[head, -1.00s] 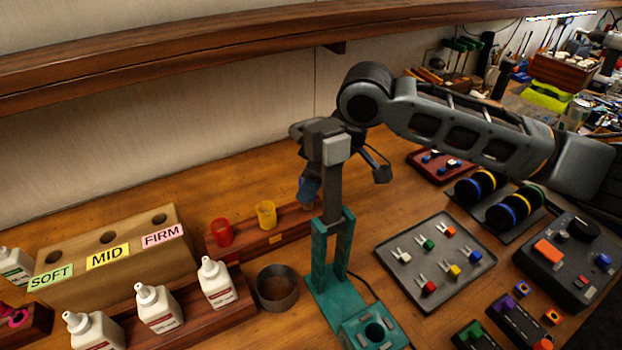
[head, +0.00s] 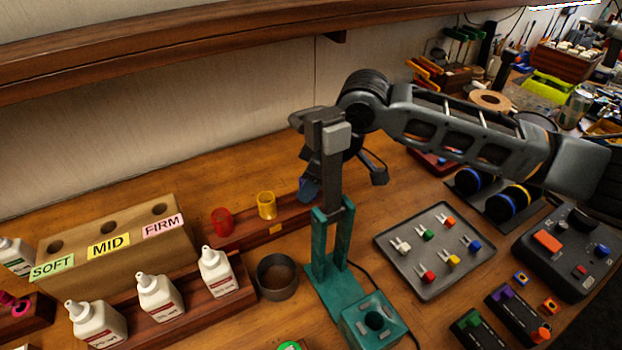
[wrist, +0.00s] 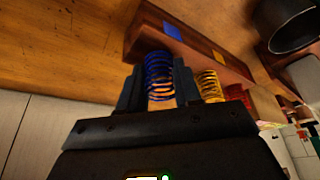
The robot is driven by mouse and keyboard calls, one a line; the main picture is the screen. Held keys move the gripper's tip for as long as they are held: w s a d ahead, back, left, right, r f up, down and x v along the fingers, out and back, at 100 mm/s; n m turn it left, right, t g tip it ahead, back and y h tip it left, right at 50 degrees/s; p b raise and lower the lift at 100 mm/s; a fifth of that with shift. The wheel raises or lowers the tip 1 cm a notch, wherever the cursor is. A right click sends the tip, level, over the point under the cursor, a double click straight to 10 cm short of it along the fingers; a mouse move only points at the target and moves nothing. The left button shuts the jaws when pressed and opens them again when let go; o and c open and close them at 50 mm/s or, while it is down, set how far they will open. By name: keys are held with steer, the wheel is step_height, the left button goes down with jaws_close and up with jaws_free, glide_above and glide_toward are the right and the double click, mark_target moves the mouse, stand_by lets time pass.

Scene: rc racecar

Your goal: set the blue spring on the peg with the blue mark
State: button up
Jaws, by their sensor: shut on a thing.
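The blue spring (wrist: 158,75) stands between the two fingers of my gripper (wrist: 157,90) in the wrist view, and the gripper is shut on it. The wooden rack (wrist: 195,45) lies just beyond it, with a blue mark (wrist: 172,33) on its face close to the spring. Something pale shows inside the spring's lower coils; I cannot tell whether it is the peg. In the head view my gripper (head: 309,190) is over the right end of the rack (head: 240,237). My arm and the teal stand hide the blue mark there.
The yellow spring (head: 267,205) and red spring (head: 222,222) stand on the rack to the left. A teal stand (head: 332,255) rises in front of my gripper. A round dark cup (head: 277,277), white bottles (head: 217,272) and a grey parts tray (head: 435,280) are nearby.

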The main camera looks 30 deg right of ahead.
steer(key=o, duration=1.1)
steer(key=shift+v, duration=3.85)
